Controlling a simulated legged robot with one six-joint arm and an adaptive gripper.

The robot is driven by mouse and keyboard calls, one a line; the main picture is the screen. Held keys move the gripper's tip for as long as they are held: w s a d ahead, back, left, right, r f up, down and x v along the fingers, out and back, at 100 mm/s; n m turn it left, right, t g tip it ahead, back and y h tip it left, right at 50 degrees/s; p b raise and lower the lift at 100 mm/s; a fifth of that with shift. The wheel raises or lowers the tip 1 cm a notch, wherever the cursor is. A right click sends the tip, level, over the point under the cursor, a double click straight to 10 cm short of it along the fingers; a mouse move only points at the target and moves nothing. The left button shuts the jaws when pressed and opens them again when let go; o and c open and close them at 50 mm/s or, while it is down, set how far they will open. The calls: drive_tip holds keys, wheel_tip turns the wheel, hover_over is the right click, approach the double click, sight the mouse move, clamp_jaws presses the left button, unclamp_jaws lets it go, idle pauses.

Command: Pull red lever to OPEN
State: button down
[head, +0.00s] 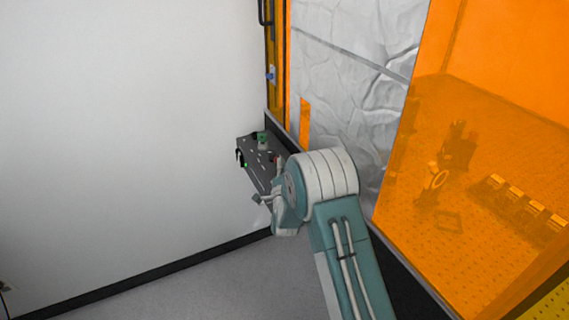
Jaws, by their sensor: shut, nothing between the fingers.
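A dark control box (256,163) juts out from the wall beside the orange enclosure, left of my arm. On it are a green knob-like part (262,138), a lit green light (244,165) and several small pale marks. A small dark red part (275,158) shows near its right side, close to my arm; it may be the red lever, but it is too small to be sure. My gripper (257,199) is small in view, just below the box, shut and empty. My arm hides part of the box's right side. I cannot tell whether the gripper touches the box.
An orange see-through enclosure (480,70) with equipment inside stands on the right. A silver foil-like panel (350,60) lies between it and the box. A bare white wall (120,120) and clear grey floor (210,292) are on the left.

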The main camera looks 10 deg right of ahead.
drive_tip(key=shift+a, duration=0.15)
drive_tip(key=v, duration=1.2)
idle(0.3)
drive_tip(key=s+d+r+n+g+y, duration=0.1)
drive_tip(key=s+r+n+g, duration=0.2)
drive_tip(key=r, duration=0.4)
drive_tip(key=s+d+r+n+g+y, duration=0.1)
drive_tip(key=r+n+g, duration=0.25)
drive_tip(key=r, duration=0.35)
drive_tip(key=s+d+r+n+g, duration=0.2)
drive_tip(key=s+g, duration=0.2)
drive_tip(key=s, duration=1)
drive_tip(key=s+d+r+n+g, duration=0.2)
drive_tip(key=s+g, duration=0.3)
drive_tip(key=s, duration=0.9)
drive_tip(key=shift+s+r+n, duration=0.2)
drive_tip(key=shift+r+n, duration=0.15)
drive_tip(key=shift+n, duration=0.5)
